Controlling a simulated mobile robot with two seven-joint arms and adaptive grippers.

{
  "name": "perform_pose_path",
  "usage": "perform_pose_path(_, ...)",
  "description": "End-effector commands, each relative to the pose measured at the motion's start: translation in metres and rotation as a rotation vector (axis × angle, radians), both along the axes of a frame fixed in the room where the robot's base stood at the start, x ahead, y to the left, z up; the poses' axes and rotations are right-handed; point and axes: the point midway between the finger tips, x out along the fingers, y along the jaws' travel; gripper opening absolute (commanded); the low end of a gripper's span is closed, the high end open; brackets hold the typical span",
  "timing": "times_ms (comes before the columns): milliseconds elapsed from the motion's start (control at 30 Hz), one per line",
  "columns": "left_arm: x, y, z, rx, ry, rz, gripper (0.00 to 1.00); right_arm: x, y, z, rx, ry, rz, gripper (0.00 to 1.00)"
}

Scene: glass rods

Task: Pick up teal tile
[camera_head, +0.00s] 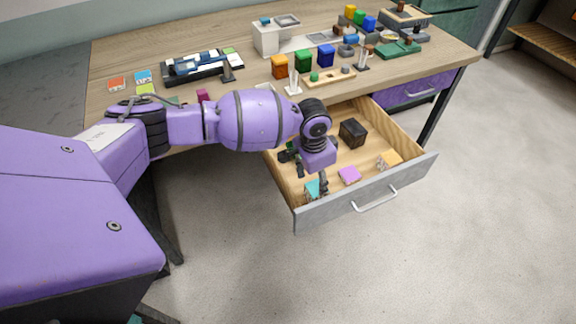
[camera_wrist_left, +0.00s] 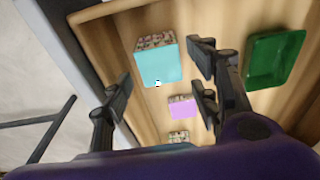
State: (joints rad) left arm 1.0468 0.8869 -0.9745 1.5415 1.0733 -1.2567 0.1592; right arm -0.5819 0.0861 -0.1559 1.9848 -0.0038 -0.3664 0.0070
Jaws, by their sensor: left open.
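The teal tile (camera_head: 312,189) lies in the open drawer near its front left corner, partly hidden by my gripper. In the left wrist view the teal tile (camera_wrist_left: 158,66) shows a plain teal face and a speckled side. My left gripper (camera_head: 307,174) is over the drawer, pointing down. Its fingers (camera_wrist_left: 160,84) are spread and empty, and the tile appears between and beyond them. I cannot tell the exact gap in height. My right gripper is not in view.
The drawer (camera_head: 368,207) also holds a pink-purple tile (camera_head: 349,175), a yellowish tile (camera_head: 390,160), a dark box (camera_head: 352,132) and a green tray (camera_wrist_left: 275,60). The drawer walls stand close to my gripper. The desk (camera_head: 120,60) above carries several coloured blocks and racks.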

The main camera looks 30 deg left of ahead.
Motion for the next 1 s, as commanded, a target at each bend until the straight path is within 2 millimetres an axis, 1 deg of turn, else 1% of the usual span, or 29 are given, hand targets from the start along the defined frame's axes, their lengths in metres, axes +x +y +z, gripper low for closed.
perform_pose_path(100, 0.004, -0.005, -0.018, 0.000, -0.002, -0.002, 0.55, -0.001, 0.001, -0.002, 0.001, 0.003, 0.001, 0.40)
perform_pose_path(200, 0.005, -0.006, -0.028, 0.000, -0.002, -0.001, 0.55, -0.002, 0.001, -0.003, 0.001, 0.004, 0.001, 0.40)
perform_pose_path(300, 0.006, -0.006, -0.032, -0.001, -0.005, -0.002, 0.55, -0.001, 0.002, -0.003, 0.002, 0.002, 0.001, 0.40)
perform_pose_path(500, 0.006, -0.006, -0.032, -0.001, -0.005, -0.002, 0.55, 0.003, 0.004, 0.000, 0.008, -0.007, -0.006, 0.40)
perform_pose_path(800, 0.006, -0.006, -0.032, -0.001, -0.005, -0.002, 0.15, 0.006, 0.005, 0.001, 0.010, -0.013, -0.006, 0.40)
perform_pose_path(1000, 0.007, -0.006, -0.031, -0.002, -0.006, -0.002, 0.14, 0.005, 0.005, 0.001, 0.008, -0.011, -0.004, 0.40)
